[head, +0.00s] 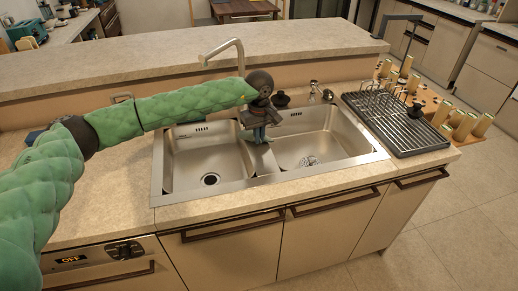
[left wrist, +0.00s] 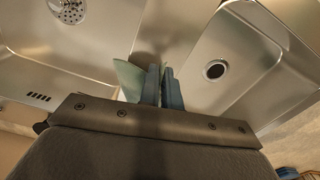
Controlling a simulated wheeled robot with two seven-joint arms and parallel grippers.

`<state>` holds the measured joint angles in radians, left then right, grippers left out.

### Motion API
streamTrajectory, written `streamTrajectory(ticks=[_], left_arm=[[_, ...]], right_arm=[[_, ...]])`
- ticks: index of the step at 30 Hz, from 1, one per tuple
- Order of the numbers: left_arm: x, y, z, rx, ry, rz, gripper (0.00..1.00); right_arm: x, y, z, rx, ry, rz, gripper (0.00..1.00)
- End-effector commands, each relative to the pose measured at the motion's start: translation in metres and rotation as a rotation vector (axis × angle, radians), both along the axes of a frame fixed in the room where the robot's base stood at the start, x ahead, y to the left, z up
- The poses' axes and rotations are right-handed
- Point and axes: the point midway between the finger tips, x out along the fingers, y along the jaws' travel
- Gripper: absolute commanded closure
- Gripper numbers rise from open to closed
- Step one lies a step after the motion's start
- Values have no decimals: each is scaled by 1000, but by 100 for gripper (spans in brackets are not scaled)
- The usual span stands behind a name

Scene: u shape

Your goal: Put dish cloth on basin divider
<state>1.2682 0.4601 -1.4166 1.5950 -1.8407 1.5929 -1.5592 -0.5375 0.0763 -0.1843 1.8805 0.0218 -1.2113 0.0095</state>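My left gripper (head: 260,133) is over the sink, above the basin divider (head: 263,162) between the two basins. In the left wrist view its two blue-grey fingers (left wrist: 164,87) are close together, with a thin pale green sheet, the dish cloth (left wrist: 129,78), pinched between them. The cloth spreads out to the left of the fingers there. The divider (left wrist: 152,30) lies right beyond the fingertips; I cannot tell whether the cloth touches it. In the head view the gripper hides most of the cloth. My right gripper is in neither view.
The left basin (head: 205,160) and right basin (head: 315,140) are empty. A faucet (head: 226,48) stands behind the divider. A soap dispenser (head: 314,88) and a dish rack (head: 385,105) are to the right. The counter left of the sink has free room.

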Motion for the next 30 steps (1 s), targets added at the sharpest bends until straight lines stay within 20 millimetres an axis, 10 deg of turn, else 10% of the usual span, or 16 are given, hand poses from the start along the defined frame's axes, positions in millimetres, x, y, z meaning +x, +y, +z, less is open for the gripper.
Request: streamTrajectory(ticks=[22, 30], left_arm=[[-41, -1, -24, 0, 0, 0, 100], [-40, -1, -24, 0, 0, 0, 55]], right_arm=[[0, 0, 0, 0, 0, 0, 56], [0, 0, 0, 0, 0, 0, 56]])
